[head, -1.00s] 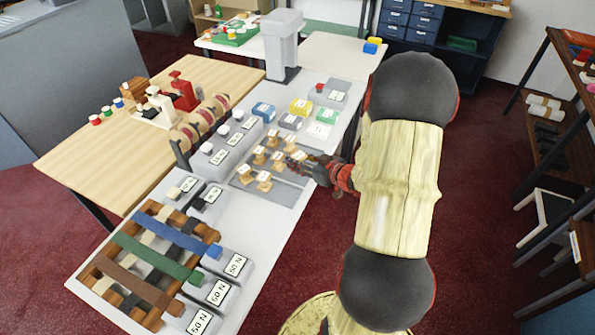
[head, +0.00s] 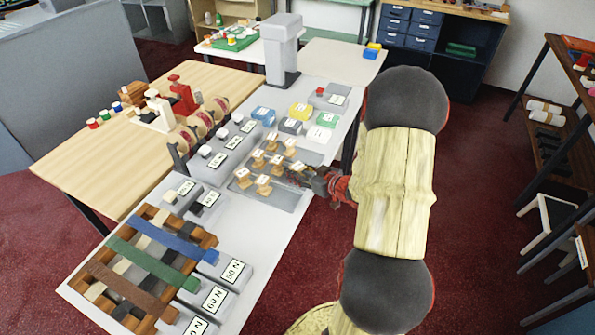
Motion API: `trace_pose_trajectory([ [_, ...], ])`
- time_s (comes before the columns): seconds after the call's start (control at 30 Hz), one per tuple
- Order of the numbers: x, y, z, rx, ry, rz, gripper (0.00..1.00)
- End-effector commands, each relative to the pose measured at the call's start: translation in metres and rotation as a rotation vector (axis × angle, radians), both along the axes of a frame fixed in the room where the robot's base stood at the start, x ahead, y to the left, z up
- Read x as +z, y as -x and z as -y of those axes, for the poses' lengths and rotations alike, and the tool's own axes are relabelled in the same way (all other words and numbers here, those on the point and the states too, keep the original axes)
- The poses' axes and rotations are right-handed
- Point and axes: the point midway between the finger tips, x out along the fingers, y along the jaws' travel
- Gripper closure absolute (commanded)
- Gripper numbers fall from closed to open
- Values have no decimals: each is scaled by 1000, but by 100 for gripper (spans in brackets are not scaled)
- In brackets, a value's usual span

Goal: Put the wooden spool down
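Several small wooden spools with pale tops, such as this wooden spool (head: 263,184), stand upright on a flat grey tray (head: 285,203) on the white counter. My gripper (head: 295,173) reaches in from the right, low over the tray's right edge. One spool (head: 297,166) is right at its fingertips. The fingers are dark, small and partly merged with the tray, so I cannot tell whether they are closed on that spool or only beside it. I also cannot tell whether this spool's base touches the tray.
Left of the tray stands a grey block row (head: 212,160) with white knobs. Coloured boxes, including a yellow box (head: 300,111), sit behind it. A wooden rack with woven straps (head: 140,262) and labelled grey weights (head: 232,269) are in front. A grey column (head: 283,50) stands at the back.

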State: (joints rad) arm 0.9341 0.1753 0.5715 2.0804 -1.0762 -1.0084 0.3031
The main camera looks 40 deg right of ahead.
Motion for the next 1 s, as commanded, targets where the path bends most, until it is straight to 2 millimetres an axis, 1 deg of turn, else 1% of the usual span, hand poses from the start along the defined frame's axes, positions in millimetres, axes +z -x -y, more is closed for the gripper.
trace_pose_trajectory([
  [0.03,0,0,0,0,0,0,60],
  [0.2,0,0,0,0,0,0,51],
  [0.47,0,0,0,0,0,0,51],
  [0.57,5,1,0,0,0,0,51],
  [0.67,9,12,1,-3,-1,-1,51],
  [0.77,18,29,2,-6,-1,-1,51],
  [1.0,37,75,2,-5,0,0,51],
])
